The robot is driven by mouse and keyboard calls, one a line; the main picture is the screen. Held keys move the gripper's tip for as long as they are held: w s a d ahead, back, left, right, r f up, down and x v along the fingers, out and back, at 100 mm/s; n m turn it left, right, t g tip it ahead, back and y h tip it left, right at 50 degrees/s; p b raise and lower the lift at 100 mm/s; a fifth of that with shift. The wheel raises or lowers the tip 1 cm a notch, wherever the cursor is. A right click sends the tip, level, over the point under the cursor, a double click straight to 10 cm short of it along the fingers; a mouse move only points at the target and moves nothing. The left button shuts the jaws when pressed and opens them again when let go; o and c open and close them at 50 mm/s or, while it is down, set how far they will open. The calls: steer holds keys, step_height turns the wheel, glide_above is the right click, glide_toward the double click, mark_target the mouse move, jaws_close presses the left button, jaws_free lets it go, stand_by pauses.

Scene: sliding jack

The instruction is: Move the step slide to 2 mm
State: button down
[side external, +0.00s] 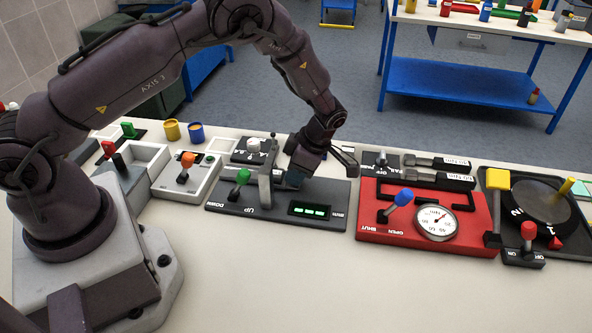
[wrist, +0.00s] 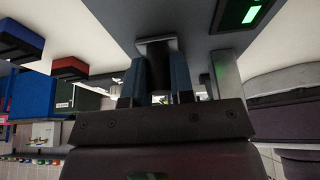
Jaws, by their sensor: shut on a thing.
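My gripper (side external: 296,180) reaches down over a dark plate (side external: 335,192) marked UP and DOWN. In the wrist view, the blue fingers of my gripper (wrist: 157,88) are shut on a dark block (wrist: 157,48) that stands out from the plate; I take it to be the step slide's grip. In the side view the block is mostly hidden by the fingers. A grey metal post (side external: 265,190) stands just left of the gripper. A green-knobbed lever (side external: 241,177) is on the plate's left. A green-lit display (side external: 311,211) is at its front; its digits are too small to read.
A red panel (side external: 385,225) with a blue-knobbed lever (side external: 402,198) and a round gauge (side external: 437,222) lies to the right. A light box with an orange knob (side external: 187,160) lies to the left. The white bench front is clear.

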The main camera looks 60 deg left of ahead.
steer(key=w+d, duration=0.7)
steer(key=w, duration=0.1)
steer(key=shift+w+d, duration=0.1)
steer(key=shift+d, duration=0.3)
steer(key=shift+w+d, duration=0.35)
steer(key=shift+d, duration=0.05)
steer(key=c, duration=1)
jaws_free()
steer(key=shift+d, duration=0.1)
steer(key=shift+r, duration=0.15)
steer(key=v, duration=1.2)
steer(key=shift+r, duration=0.35)
steer(key=shift+r, duration=0.1)
